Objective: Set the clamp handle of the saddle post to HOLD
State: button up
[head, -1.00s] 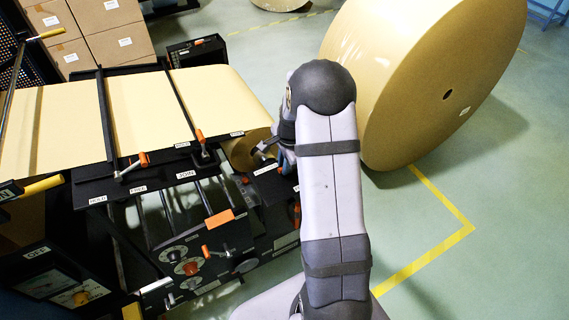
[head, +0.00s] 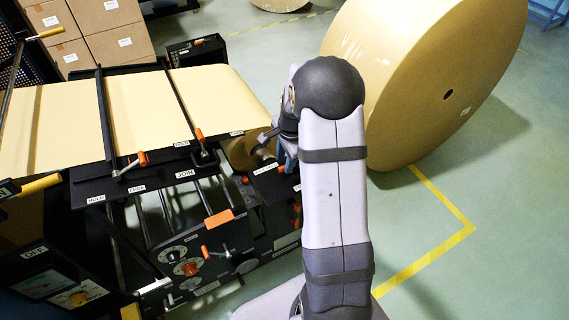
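An orange-gripped lever (head: 135,163) lies on the black machine bar, with labels reading HOLD (head: 96,199) and FREE (head: 137,188) below it. A second orange-gripped lever (head: 201,144) stands to its right, near a JOIN label (head: 184,173). I cannot tell which handle belongs to the saddle post. My gripper (head: 267,137) is by the kraft roll end (head: 242,153) at the machine's right edge. It is partly hidden behind my arm, and its opening and any contact are unclear. A white label (head: 265,169) sits just below it, too small to read.
A control panel (head: 190,262) with knobs and another orange-gripped lever (head: 214,252) is at the machine's front. A large kraft roll (head: 425,75) stands right of my arm. Cardboard boxes (head: 110,25) are stacked at the back left. Green floor (head: 510,230) is clear at the right.

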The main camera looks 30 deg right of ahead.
jog(key=r, duration=0.2)
jog(key=s+r+b, duration=0.1)
jog(key=r, duration=0.1)
jog(key=shift+r, duration=0.35)
jog(key=s+f+n, duration=0.1)
jog(key=s+n, duration=0.1)
jog(key=n, duration=0.1)
jog(key=s+a+f+n+g, duration=0.1)
jog(key=s+n, duration=0.1)
jog(key=n, duration=0.1)
jog(key=s+f+n, duration=0.1)
jog(key=f+n, duration=0.1)
jog(key=n, duration=0.1)
jog(key=shift+s+a, duration=0.35)
jog(key=shift+s, duration=0.05)
jog(key=s+a+n+g, duration=0.1)
jog(key=s+a+n, duration=0.35)
jog(key=s, duration=0.35)
jog(key=s+a+n+g, duration=0.25)
jog(key=s+a, duration=0.25)
jog(key=s, duration=0.4)
jog(key=shift+w+a+r+n+t, duration=0.3)
jog(key=shift+a+r+n+t, duration=0.1)
jog(key=shift+a+r, duration=0.3)
jog(key=shift+w+a+r+n+t, duration=0.35)
jog(key=shift+a+r, duration=0.15)
jog(key=shift+a, duration=0.25)
jog(key=shift+w+a+r+n+t, duration=0.25)
jog(key=shift+a+r+n+t, duration=0.15)
jog(key=shift+a+r, duration=0.3)
